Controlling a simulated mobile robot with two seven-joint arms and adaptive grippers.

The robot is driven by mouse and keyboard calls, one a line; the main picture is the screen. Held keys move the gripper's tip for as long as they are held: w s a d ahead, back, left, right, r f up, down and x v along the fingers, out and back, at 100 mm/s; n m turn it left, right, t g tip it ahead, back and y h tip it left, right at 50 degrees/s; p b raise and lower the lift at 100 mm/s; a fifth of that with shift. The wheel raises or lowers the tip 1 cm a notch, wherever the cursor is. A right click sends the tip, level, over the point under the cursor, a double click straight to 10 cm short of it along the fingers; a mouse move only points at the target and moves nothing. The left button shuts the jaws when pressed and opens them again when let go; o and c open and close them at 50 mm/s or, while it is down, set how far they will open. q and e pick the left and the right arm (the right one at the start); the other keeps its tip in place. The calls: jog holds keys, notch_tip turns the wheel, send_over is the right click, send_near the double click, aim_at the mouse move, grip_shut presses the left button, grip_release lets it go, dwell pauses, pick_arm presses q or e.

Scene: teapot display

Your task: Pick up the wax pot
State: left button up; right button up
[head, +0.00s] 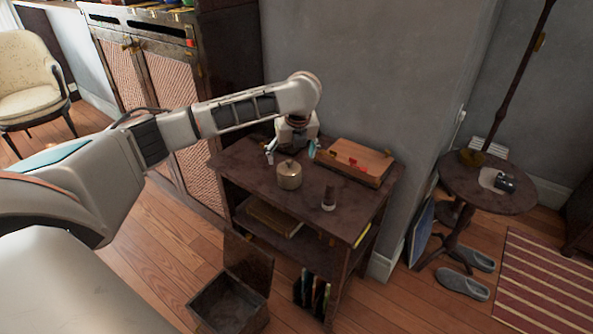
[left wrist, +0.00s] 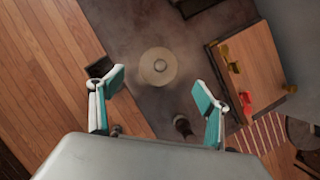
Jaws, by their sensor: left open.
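The wax pot (head: 289,175) appears to be the small beige round pot with a knobbed lid, standing upright on the dark side table (head: 259,180). In the left wrist view the pot (left wrist: 158,66) shows from above as a pale disc, beyond and between the fingertips. My left gripper (head: 291,151) is open and empty, just behind and above the pot in the head view. Its teal-padded fingers spread wide in the left wrist view (left wrist: 157,84). They do not appear to touch the pot. My right gripper is not in view.
A wooden box (head: 355,161) with red and brass parts lies right of the pot. A small dark jar (head: 328,199) stands front right. A grey wall (head: 380,90) rises behind the table. An open crate (head: 229,303) sits on the floor. The tabletop's front left is clear.

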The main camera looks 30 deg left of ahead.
aim_at(290, 162)
pick_arm(q)
jog(key=x, duration=0.1)
jog(key=b+x, duration=0.1)
jog(key=shift+s+f, duration=0.15)
jog(key=shift+f, duration=0.3)
jog(key=b+x, duration=0.2)
jog(key=x, duration=0.2)
jog(key=shift+a+f, duration=0.1)
jog(key=shift+a, duration=0.15)
jog(key=shift+w+a+f, duration=0.1)
jog(key=shift+w+f, duration=0.2)
jog(key=shift+w, duration=0.1)
jog(key=shift+r, duration=0.2)
jog(key=shift+c, duration=0.4)
jog(key=c, duration=1.3)
jog(key=shift+c, duration=1)
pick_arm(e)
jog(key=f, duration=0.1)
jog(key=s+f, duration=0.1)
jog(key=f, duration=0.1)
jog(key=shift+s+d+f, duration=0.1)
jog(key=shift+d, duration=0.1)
pick_arm(q)
jog(key=shift+r, duration=0.1)
